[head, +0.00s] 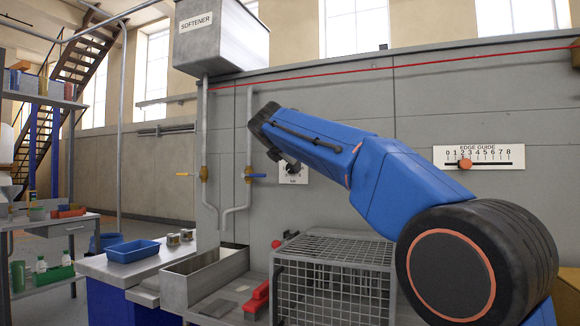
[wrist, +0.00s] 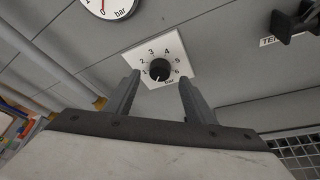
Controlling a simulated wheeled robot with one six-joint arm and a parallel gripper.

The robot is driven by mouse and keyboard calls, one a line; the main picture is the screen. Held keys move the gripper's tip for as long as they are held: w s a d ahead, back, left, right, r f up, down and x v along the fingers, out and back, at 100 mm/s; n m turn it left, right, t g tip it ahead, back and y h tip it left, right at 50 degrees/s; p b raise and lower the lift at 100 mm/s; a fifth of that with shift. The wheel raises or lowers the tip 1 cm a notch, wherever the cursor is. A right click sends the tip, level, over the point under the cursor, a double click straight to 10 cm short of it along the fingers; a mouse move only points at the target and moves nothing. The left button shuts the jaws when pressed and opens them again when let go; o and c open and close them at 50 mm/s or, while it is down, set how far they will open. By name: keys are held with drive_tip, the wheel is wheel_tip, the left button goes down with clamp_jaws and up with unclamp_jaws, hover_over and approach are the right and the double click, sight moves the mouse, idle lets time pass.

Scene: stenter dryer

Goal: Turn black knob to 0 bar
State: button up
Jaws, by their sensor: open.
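The black knob (wrist: 160,69) sits on a square white dial plate (wrist: 176,47) with numbers up to 6 and a bar label. A pale mark seems to show on the knob's lower side; its exact setting is too small to read. My gripper (wrist: 160,80) is open, with one finger on each side of the knob in the wrist view and nothing between them; contact is not clear. In the head view my gripper (head: 284,158) is in front of the wall and partly covers the dial plate (head: 293,174); the knob is hardly visible there.
A round gauge (wrist: 120,9) marked bar has its red needle near 0. A dark fixture (wrist: 295,20) is at upper right. Pipes with valves (head: 250,176) run left of the dial. A wire cage (head: 334,270) stands below. The edge guide scale (head: 495,157) is at right.

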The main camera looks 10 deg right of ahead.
drive_tip(key=v, duration=1.3)
drive_tip(key=shift+s, duration=0.1)
